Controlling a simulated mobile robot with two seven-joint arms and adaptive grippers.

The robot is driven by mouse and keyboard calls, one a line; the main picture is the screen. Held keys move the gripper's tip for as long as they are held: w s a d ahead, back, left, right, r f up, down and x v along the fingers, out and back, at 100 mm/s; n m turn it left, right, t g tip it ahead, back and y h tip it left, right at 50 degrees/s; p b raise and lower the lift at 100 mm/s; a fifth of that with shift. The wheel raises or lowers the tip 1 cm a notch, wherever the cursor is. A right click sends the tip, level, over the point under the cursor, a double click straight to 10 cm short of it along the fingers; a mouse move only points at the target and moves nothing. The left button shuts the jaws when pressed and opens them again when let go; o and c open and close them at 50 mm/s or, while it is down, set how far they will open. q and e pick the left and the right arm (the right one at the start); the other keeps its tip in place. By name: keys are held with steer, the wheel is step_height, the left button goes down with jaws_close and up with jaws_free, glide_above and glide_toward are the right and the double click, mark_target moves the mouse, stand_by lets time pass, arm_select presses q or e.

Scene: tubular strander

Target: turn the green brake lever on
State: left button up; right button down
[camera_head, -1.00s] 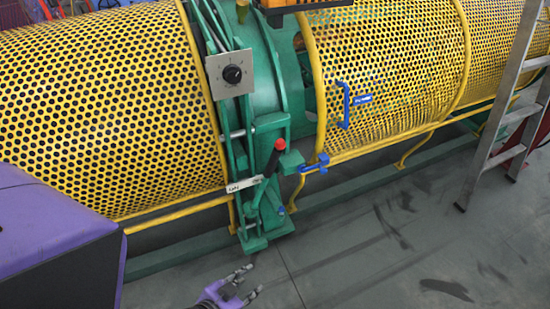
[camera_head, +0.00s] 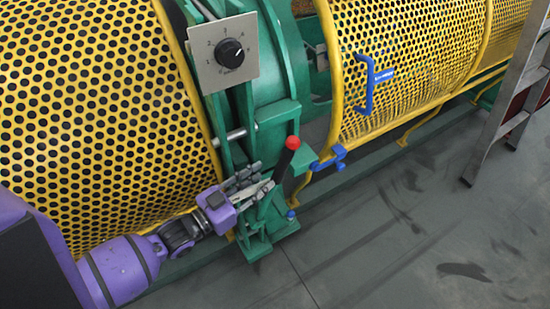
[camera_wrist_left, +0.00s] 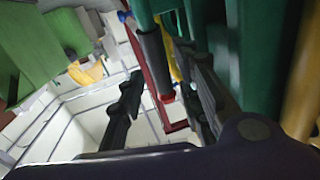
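The brake lever (camera_head: 280,168) has a dark grip with a red knob on top and stands tilted on the green machine frame. My left gripper (camera_head: 266,178) is just left of the lever's grip, fingers pointing at it. In the left wrist view the gripper (camera_wrist_left: 165,100) has its two dark fingers apart, and the dark lever grip (camera_wrist_left: 152,55) with its red end shows between them in the picture. I cannot tell whether either finger touches it. The lever's lower part is partly hidden by the gripper. My right gripper is not in view.
Yellow perforated guards (camera_head: 90,110) lie left and right of the green frame (camera_head: 275,70). A grey dial panel (camera_head: 222,52) is above the lever. A blue clamp (camera_head: 330,160) and blue handle (camera_head: 368,85) are to its right. A ladder (camera_head: 507,105) stands far right, with open floor in front.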

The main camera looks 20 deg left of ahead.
mark_target(278, 170)
arm_select(q)
steer(key=shift+w+d+r, duration=0.2)
steer(key=shift+r, duration=0.1)
steer(key=x, duration=0.7)
steer(key=shift+d+r, duration=0.1)
steer(key=shift+d, duration=0.1)
jaws_close()
